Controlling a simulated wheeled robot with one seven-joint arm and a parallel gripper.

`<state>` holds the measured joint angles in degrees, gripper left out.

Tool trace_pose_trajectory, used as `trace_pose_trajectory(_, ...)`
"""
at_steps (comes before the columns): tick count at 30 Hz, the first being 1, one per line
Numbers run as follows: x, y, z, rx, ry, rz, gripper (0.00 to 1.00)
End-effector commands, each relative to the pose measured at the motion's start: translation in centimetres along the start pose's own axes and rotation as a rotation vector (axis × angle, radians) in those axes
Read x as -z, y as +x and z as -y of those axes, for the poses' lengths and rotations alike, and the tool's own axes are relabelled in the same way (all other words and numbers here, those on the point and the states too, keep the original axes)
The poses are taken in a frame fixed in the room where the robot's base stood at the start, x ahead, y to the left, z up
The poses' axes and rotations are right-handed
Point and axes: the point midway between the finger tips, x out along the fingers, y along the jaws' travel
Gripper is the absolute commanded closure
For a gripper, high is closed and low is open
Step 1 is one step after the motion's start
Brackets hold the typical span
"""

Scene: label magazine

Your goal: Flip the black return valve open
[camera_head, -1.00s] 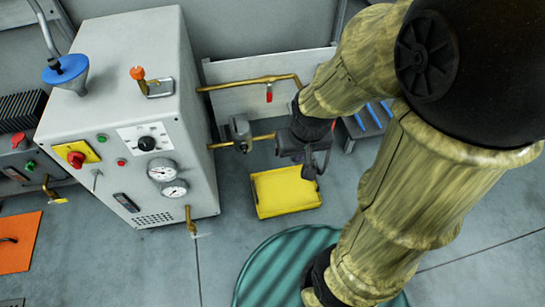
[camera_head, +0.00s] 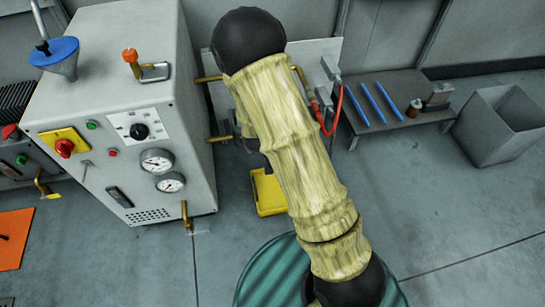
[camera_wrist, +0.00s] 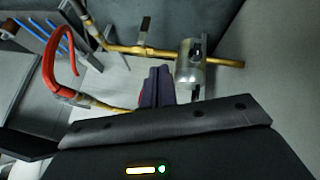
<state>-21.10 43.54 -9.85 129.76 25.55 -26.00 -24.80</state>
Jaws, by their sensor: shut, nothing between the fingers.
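The return valve's dark lever (camera_wrist: 145,29) shows in the wrist view on the upper brass pipe (camera_wrist: 122,48). It stands crosswise to that pipe. My gripper (camera_wrist: 157,73) is shut and empty, its dark fingers side by side just below the pipe in the picture. The fingertips lie between the lever and a silver cylindrical fitting (camera_wrist: 187,72); I see no contact with the lever. A bit of red beside the fingers may be another valve's handle, mostly hidden.
A red hose (camera_wrist: 58,62) loops at the left of the wrist view, joined to a second brass pipe (camera_wrist: 112,104). In the head view the grey machine (camera_head: 90,90) stands left, a low bench (camera_head: 405,85) right, and a yellow box (camera_head: 268,192) lies below my arm.

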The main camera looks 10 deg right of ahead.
Motion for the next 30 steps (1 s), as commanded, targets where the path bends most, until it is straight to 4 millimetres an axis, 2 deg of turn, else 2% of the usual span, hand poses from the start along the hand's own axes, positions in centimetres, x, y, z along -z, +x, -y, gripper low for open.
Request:
trace_pose_trajectory(1, -0.8, 2.4, 0.9, -0.035, -0.042, -0.015, 1.00)
trace_pose_trajectory(6, -2.2, 7.8, 2.2, -0.174, -0.184, -0.094, 1.00)
trace_pose_trajectory(15, -5.4, 14.9, 4.4, -0.455, -0.506, -0.253, 1.00)
trace_pose_trajectory(22, -8.4, 17.9, 6.3, -0.684, -0.788, -0.403, 1.00)
trace_pose_trajectory(27, -9.8, 18.4, 7.5, -0.812, -0.940, -0.496, 1.00)
trace_pose_trajectory(30, -10.1, 18.3, 7.7, -0.844, -0.974, -0.521, 1.00)
